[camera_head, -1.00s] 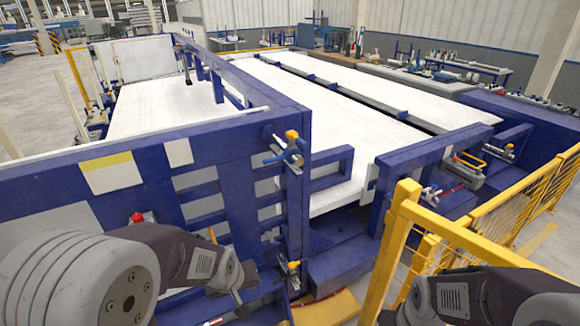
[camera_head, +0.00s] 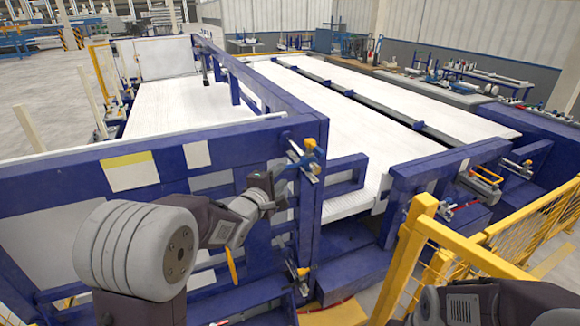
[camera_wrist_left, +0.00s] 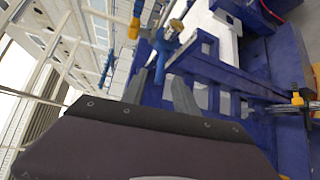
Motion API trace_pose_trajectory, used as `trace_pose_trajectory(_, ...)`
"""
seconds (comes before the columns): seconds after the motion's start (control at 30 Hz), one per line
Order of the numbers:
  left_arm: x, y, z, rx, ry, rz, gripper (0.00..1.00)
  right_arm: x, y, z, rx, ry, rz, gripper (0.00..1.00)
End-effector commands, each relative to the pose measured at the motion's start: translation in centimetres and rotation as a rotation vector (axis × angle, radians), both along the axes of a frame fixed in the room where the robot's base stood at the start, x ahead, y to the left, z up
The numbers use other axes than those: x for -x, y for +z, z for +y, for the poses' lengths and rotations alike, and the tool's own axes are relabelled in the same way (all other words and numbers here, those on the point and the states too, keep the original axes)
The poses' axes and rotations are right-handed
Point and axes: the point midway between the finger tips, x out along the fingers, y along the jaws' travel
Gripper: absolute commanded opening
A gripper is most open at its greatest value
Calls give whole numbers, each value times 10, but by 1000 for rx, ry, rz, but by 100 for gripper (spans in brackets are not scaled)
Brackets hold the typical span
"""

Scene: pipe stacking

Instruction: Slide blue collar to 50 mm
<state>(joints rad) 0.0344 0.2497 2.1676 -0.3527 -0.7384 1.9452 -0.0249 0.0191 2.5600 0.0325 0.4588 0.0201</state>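A blue collar (camera_head: 297,160) with an orange knob (camera_head: 309,143) sits on a short metal rod at the top corner of the blue frame. In the left wrist view a blue fitting (camera_wrist_left: 164,45), apparently this collar, is just beyond my fingertips. My left gripper (camera_head: 279,186) is beside the collar, slightly left and below it. Whether a fingertip touches the collar cannot be told. Any scale on the rod is too small to read. My right gripper is out of view.
The blue frame (camera_head: 233,112) stands close around my left arm. A similar fitting with an orange knob (camera_head: 303,272) is lower on the same post. A yellow fence (camera_head: 420,228) is at right, near my right arm. White panels (camera_head: 340,125) lie behind.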

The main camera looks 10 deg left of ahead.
Motion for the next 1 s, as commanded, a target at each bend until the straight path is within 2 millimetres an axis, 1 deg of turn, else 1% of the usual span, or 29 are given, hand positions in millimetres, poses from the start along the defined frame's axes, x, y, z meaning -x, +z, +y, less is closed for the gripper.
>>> trace_pose_trajectory(0.03, -10, 0, -3, -1, -3, 2, 35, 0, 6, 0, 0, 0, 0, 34)
trace_pose_trajectory(0.2, -45, -4, -10, -2, -2, 4, 35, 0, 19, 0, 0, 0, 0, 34)
trace_pose_trajectory(0.33, -64, -7, -14, -1, 0, 2, 35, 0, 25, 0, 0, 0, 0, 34)
trace_pose_trajectory(0.4, -70, -9, -15, -2, 0, 3, 35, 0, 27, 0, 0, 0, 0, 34)
trace_pose_trajectory(0.5, -74, -11, -16, -3, 0, 3, 35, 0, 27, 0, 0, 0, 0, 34)
trace_pose_trajectory(0.7, -74, -11, -15, -3, 0, 3, 35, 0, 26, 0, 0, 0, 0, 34)
trace_pose_trajectory(0.77, -74, -11, -15, -3, 0, 3, 19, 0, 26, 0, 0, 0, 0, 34)
trace_pose_trajectory(0.8, -74, -11, -15, -3, 0, 3, 7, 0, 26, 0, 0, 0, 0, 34)
trace_pose_trajectory(0.83, -74, -11, -15, -3, 0, 3, 0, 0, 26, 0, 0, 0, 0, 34)
trace_pose_trajectory(1.0, -74, -11, -15, -2, 1, 3, 0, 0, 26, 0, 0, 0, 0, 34)
